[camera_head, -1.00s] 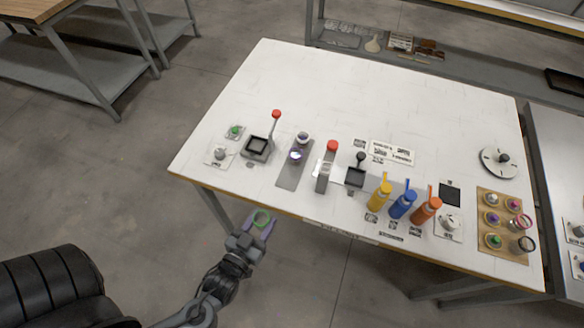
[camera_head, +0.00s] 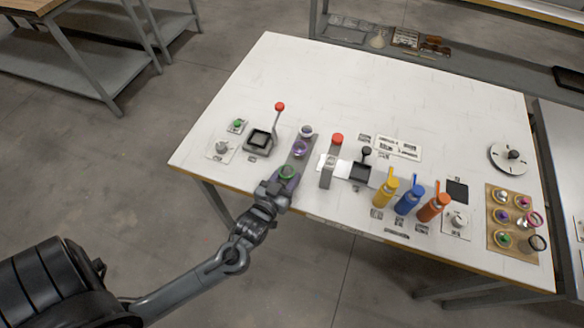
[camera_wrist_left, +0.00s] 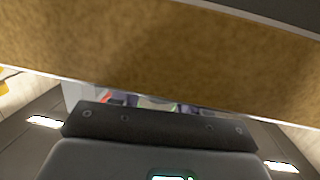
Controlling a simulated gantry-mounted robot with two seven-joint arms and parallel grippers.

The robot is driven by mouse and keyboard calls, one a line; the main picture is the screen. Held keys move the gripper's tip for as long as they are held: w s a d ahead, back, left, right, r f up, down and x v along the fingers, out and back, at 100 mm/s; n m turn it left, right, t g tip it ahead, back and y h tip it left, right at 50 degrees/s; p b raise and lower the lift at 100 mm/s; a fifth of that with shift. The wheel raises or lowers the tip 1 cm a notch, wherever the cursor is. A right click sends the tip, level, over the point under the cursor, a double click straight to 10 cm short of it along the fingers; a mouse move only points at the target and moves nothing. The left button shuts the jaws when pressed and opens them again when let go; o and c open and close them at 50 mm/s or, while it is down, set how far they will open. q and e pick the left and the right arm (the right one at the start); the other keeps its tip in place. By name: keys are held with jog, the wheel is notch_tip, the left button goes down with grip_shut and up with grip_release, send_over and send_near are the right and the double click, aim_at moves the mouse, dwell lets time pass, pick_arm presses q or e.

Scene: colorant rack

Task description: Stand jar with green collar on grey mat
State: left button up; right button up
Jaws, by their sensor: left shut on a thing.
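My right gripper is not in view.
Left of the mat is a black press with a red-knobbed lever (camera_head: 261,139). Right of it is a grey stand with a red knob (camera_head: 328,165). The table's back half (camera_head: 330,85) is clear.

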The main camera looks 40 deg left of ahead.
aim_at(290, 172)
pick_arm(q)
jog(key=x, duration=0.3)
jog(key=shift+w+r, duration=0.25)
jog(key=shift+w+a+f+b, duration=0.1)
jog(key=shift+w+b, duration=0.05)
jog(key=shift+b, duration=0.25)
jog(key=shift+f, duration=0.1)
jog(key=o, duration=1.1)
jog(key=shift+c, duration=0.2)
